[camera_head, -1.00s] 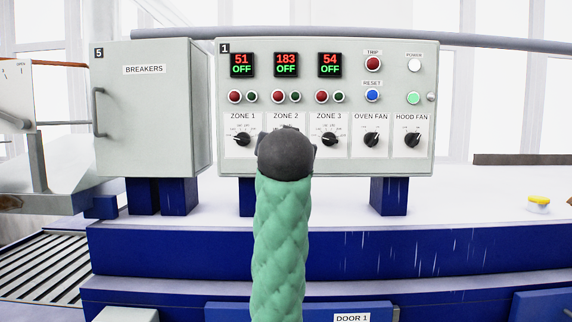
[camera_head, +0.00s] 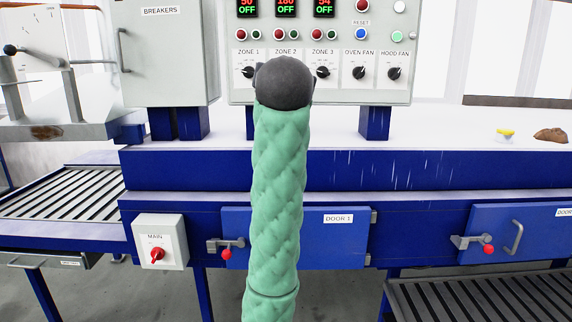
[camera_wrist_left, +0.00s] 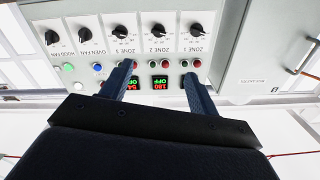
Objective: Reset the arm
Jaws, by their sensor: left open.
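In the head view, a green padded arm of mine with a dark rounded end rises in the middle, in front of the control panel (camera_head: 325,97). It hides part of the zone 2 dial. My left gripper (camera_wrist_left: 157,68) shows in the left wrist view, its two fingers apart, with nothing held between them. The panel appears upside down beyond the fingers, which overlap its displays; contact cannot be told. The displays read OFF in green under red numbers. My right gripper is in neither view.
A grey breakers cabinet (camera_head: 163,60) stands left of the panel. Below are a main switch box (camera_head: 174,230), door 1 (camera_head: 338,245) and a second blue door (camera_head: 550,230) with a handle.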

